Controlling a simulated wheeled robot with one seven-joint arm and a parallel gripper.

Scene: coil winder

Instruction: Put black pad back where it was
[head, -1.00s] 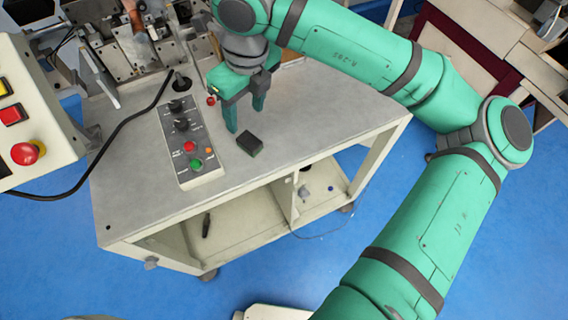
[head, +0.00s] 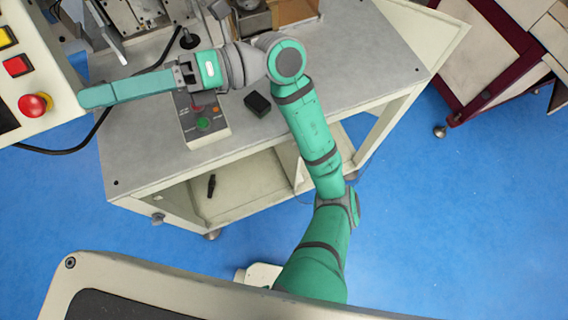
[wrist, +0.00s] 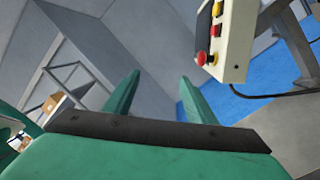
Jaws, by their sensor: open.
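The black pad (head: 257,104), a small dark block, lies on the grey table top (head: 340,60) in the head view. It is just right of the small control box with coloured buttons and apart from it. My gripper (head: 82,98) points left, away from the pad, above the table's left end and close to the cream control panel. In the wrist view my gripper (wrist: 160,76) shows two green fingers spread apart with nothing between them. The pad is not visible in the wrist view.
The control box (head: 205,125) lies partly under my arm. The cream panel (head: 45,80) with a red stop button also shows in the wrist view (wrist: 232,40). A black cable (head: 95,130) runs beside it. Machine parts (head: 130,15) stand at the back. The table's right side is clear.

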